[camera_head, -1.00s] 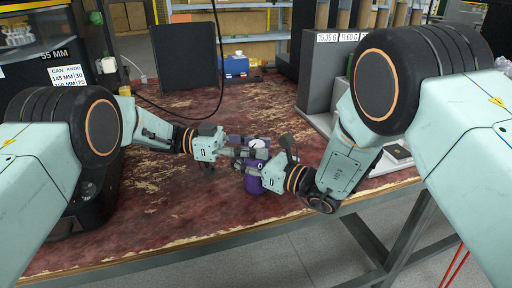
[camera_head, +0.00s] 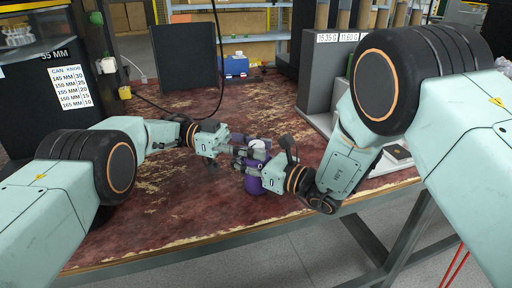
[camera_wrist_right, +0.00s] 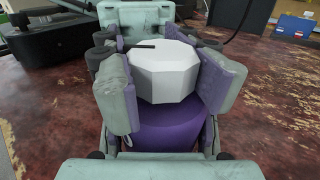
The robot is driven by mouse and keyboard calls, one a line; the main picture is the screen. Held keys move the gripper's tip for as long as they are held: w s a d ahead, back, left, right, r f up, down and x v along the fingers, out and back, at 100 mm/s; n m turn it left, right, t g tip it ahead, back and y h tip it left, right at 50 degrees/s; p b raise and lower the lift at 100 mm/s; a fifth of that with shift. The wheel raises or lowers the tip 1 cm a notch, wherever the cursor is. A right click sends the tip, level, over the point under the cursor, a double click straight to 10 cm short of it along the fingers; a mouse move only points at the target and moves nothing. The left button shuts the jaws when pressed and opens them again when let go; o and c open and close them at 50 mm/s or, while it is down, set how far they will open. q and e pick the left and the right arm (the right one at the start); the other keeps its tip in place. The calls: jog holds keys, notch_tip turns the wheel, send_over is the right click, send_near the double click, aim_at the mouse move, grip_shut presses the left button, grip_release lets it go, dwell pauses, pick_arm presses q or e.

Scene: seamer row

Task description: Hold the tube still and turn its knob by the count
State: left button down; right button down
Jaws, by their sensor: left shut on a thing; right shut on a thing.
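The purple tube (camera_head: 253,186) stands upright on the worn red bench, with a white faceted knob (camera_head: 259,144) on top. In the right wrist view the knob (camera_wrist_right: 163,75) shows a short dark mark on its top, and the purple tube (camera_wrist_right: 170,133) shows below it. My left gripper (camera_head: 240,146) reaches in from the left at knob height and is shut on the knob. My right gripper (camera_head: 248,163) comes from the right, lower down, and is shut on the tube. The pads crowd around the knob's sides and hide the exact contacts.
A sign (camera_head: 74,87) listing CAN and KNOB values stands at the left on a black machine. A dark panel (camera_head: 158,57), a blue box (camera_head: 236,66) and grey stands (camera_head: 318,80) are behind. The bench's front edge is close, and the middle left of the bench is clear.

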aim_at(256, 143)
pick_arm(q)
jog(key=shift+w+a, duration=0.1)
jog(key=c, duration=1)
grip_release()
jog(key=shift+o, duration=0.2)
notch_tip(256, 143, up, 10)
jog(key=shift+r, duration=0.1)
